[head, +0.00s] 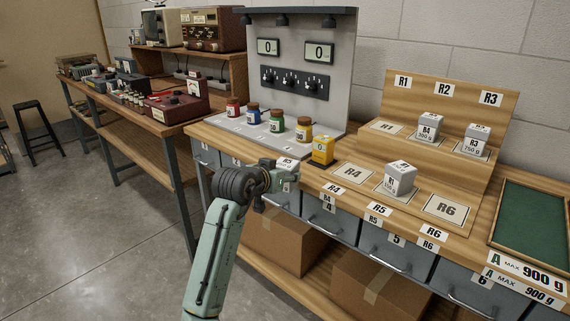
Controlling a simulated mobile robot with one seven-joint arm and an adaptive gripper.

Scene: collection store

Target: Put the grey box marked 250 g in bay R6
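A small pale box marked R5 (286,162) shows just behind my gripper (280,184), near the counter's front edge. My gripper covers most of its front, so its weight marking is hidden. I cannot tell whether the fingers are closed on it or only beside it. No 250 g marking is readable. Bay R6 (447,208) is an empty marked square at the right of the lower level. A grey box marked R1, apparently 150 g (400,180), stands in the bay to its left. Grey boxes marked 300 g (430,128) and 750 g (474,141) stand on the upper step.
Bay R4 (352,172) and upper bay R1 (386,127) are empty. A yellow container (322,150) stands left of bay R4, near several coloured jars (276,122). A green-lined tray (536,222) lies at the right. Drawers (392,250) and cardboard boxes (372,287) are below.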

